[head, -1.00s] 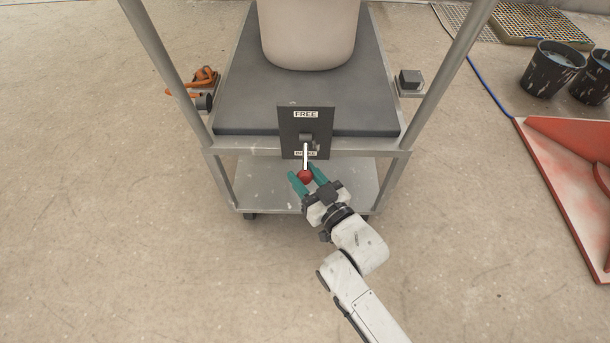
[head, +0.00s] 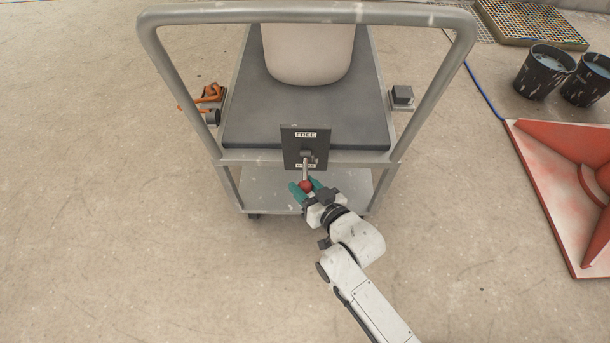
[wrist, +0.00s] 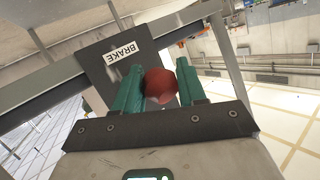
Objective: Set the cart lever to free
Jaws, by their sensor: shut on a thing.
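The cart (head: 232,168) stands ahead with a dark lever plate (head: 291,148) on its near end. The plate's upper label reads FREE (head: 305,134); the lower label is mostly covered in the head view and reads BRAKE (wrist: 121,52) in the wrist view. The lever (head: 305,170) points down toward the lower label and ends in a red ball knob (head: 305,187). My gripper (head: 306,188) has its green fingers on either side of the knob and is shut on it. The knob also shows between the fingers in the wrist view (wrist: 160,86).
A large pale vessel (head: 308,52) stands on the cart's dark deck. A grey push handle (head: 305,14) arches over it. Black buckets (head: 545,71) and a red-stained tray (head: 560,205) lie right. Floor at left is clear.

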